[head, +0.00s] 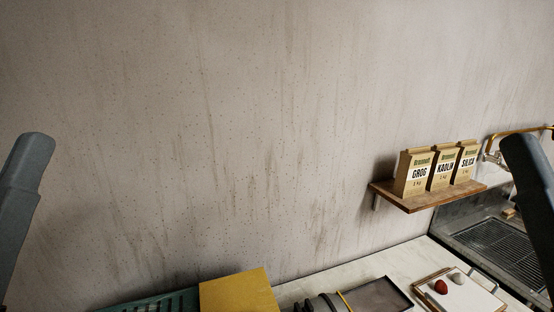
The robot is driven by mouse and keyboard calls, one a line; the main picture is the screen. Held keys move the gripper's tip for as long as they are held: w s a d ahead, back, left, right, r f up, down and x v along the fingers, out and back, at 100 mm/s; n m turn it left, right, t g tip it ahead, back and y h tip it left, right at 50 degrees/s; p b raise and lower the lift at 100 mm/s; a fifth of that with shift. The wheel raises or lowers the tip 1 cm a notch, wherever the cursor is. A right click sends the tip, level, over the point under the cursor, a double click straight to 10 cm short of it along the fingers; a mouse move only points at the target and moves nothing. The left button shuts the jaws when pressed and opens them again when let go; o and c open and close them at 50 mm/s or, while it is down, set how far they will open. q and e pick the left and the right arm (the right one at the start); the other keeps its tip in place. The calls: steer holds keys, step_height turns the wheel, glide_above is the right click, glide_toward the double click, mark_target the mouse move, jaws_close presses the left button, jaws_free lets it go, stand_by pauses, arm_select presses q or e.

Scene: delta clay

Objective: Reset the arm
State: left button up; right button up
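Parts of my two arms show at the sides of the head view as dark grey links. One rises at the left edge and the other comes in at the right edge. Neither of my grippers is visible, so I cannot see whether they are open or hold anything.
A wooden shelf (428,200) holds bags labelled GROG (413,174), KAOLIN (443,170) and SILICA (466,165). Below are a yellow block (238,293), a green rack (160,302), a dark tray (378,298), a board (480,297) with red and white lumps, and a sink (497,243).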

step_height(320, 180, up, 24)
steer(key=p, duration=2.1)
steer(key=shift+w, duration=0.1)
